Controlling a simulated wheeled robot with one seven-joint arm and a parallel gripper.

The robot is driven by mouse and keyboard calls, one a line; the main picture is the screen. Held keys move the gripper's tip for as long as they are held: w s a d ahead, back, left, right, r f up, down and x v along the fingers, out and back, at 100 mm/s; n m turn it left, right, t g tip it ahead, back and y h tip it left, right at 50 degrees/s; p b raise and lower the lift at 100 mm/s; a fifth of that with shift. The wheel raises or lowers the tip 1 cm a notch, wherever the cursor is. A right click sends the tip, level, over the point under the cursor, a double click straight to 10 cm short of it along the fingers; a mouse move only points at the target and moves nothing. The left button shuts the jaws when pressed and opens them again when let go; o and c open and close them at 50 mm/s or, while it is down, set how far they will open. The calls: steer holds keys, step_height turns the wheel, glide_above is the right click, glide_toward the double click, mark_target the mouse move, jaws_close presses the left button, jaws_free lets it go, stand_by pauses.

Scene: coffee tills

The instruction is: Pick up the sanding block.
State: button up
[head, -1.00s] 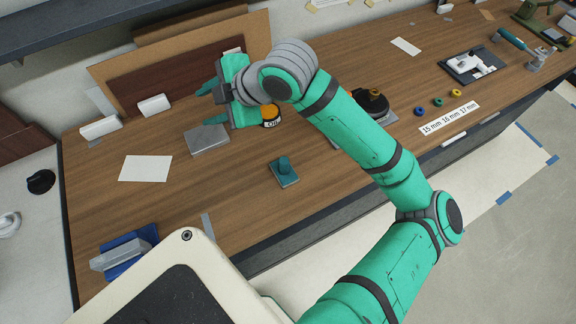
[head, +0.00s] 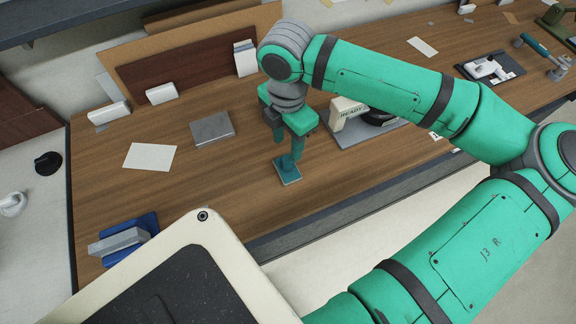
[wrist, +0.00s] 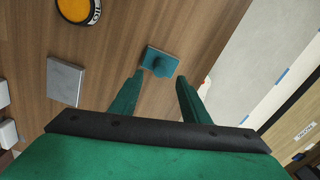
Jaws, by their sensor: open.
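The sanding block appears to be the small teal flat block with an upright knob (head: 289,174), standing on the wooden bench near its front edge. My gripper (head: 288,146) points down right above it, with the fingertips close to the knob. In the wrist view the block (wrist: 161,62) lies just beyond and between the two fingertips of my gripper (wrist: 160,80). The fingers are apart with nothing held. The fingers hide part of the knob in the head view, and I cannot tell whether they touch it.
A blue holder (head: 130,240) stands at the front left corner. A device marked READY (head: 352,112) stands to the right. An orange-topped round item (wrist: 76,10) shows in the wrist view.

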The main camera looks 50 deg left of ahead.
mark_target(287, 158)
steer(key=shift+f, duration=3.65)
jaws_close()
